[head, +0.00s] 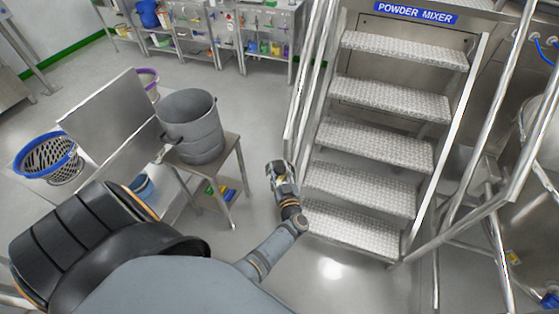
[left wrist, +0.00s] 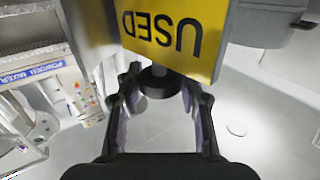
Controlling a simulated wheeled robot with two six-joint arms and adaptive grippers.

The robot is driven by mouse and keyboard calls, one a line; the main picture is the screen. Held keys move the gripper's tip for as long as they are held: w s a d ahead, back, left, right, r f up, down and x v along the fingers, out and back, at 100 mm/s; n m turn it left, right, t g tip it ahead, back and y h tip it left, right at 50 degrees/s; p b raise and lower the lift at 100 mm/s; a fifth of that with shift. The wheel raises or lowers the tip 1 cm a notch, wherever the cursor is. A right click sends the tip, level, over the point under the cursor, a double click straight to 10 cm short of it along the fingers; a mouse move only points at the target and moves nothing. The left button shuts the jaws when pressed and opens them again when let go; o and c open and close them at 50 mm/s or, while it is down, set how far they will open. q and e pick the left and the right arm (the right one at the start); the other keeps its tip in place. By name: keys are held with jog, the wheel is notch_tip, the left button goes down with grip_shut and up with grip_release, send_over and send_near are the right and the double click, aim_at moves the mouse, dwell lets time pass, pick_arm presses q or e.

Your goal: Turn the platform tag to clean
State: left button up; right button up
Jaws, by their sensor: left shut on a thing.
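The platform tag (left wrist: 177,38) is a yellow plate reading "USED", upside down in the left wrist view. A dark round knob (left wrist: 158,82) sits at its lower edge, between my fingers. My left gripper (left wrist: 158,92) is shut on this knob, one finger on each side. In the head view my left gripper (head: 281,172) is beside the left foot of the steel stairs (head: 375,145). The tag is too small or hidden to read there. My right gripper is not in view.
A grey bucket (head: 196,128) stands on a small steel table (head: 227,150) left of my left gripper. A steel handrail (head: 307,85) rises along the stairs' left side. A blue-rimmed basket (head: 48,160) is at far left. Floor between table and stairs is clear.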

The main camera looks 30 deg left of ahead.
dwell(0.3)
pick_arm(q)
jog(key=o, duration=1.2)
jog(key=shift+r, duration=0.1)
notch_tip(320, 180, up, 10)
jog(key=shift+f, duration=0.1)
